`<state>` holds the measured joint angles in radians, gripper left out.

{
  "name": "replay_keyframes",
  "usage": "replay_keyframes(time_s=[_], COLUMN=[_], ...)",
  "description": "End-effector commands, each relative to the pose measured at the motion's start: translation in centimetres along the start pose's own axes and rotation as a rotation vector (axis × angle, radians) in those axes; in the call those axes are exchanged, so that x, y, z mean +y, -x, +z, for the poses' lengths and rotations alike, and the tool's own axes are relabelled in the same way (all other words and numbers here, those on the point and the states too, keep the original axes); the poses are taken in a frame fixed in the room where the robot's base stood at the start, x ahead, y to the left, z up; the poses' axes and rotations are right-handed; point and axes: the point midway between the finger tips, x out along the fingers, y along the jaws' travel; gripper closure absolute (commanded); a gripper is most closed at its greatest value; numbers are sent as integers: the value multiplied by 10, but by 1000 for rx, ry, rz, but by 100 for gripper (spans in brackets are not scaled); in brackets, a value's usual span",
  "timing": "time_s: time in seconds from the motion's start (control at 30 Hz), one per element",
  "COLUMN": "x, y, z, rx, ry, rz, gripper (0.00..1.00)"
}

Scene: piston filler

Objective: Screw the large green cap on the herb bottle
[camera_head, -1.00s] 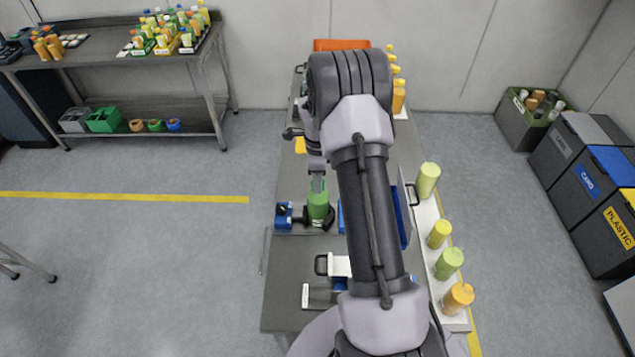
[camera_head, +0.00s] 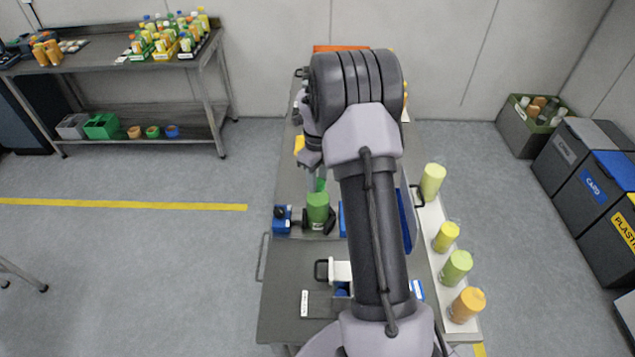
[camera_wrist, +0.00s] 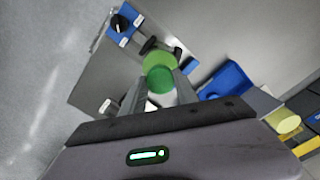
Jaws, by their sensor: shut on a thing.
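The green herb bottle (camera_head: 317,208) stands upright in a dark clamp (camera_head: 330,222) on the bench, left of my arm. My gripper (camera_head: 319,180) is above it, shut on the green cap (camera_head: 321,185). In the wrist view, the cap (camera_wrist: 160,80) sits between my two fingertips (camera_wrist: 161,86). The lighter green bottle (camera_wrist: 158,59) shows just beyond the cap. I cannot tell whether cap and bottle touch. My fingers partly hide the cap in the head view.
A blue box with a black knob (camera_head: 282,219) stands left of the clamp. A blue bin (camera_wrist: 226,80) is on its other side. Several yellow, green and orange bottles stand on the white strip (camera_head: 428,226) at right.

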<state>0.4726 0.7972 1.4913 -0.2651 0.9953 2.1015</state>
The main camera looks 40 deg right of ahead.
Motion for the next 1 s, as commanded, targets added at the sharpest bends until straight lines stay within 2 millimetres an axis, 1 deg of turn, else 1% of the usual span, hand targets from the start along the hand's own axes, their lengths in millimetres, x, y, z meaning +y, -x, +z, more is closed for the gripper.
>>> replay_keyframes(time_s=[0.03,0.6,0.7,0.9,0.93,0.97,1.0], x=[-1,-1,-1,-1,-1,-1,-1], y=[-2,-2,-1,1,1,0,0], z=[1,1,0,0,0,0,0], rx=[-3,-2,-1,-1,-1,-1,-1], ry=[-30,-445,-477,-481,-481,-481,-480], rz=[-3,-2,-1,-1,-1,-1,-1], gripper=[100,100,100,100,58,52,44])
